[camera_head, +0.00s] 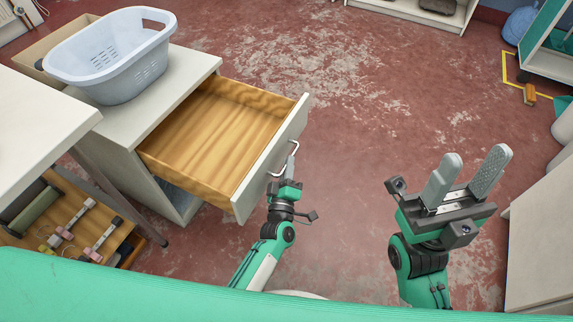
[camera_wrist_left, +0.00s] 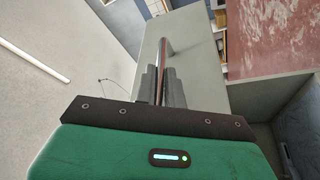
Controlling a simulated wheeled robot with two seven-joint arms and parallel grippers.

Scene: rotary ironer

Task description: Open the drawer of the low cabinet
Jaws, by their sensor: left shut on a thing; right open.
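The low cabinet (camera_head: 125,150) stands at the left, and its wooden drawer (camera_head: 215,128) is pulled well out and looks empty. The drawer front (camera_head: 270,165) carries a metal bar handle (camera_head: 285,158). My left gripper (camera_head: 291,168) is at the handle and shut on it. In the left wrist view the fingers (camera_wrist_left: 162,88) close around the handle bar (camera_wrist_left: 167,58), with the pale drawer front behind. My right gripper (camera_head: 466,180) is open and empty, off to the right of the drawer, above the floor.
A pale laundry basket (camera_head: 112,60) stands on the cabinet top, beside a cardboard box (camera_head: 50,45). A white table (camera_head: 40,120) is at the left, over a wooden shelf with tools. Another pale cabinet (camera_head: 545,230) is at the right. The floor between is clear.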

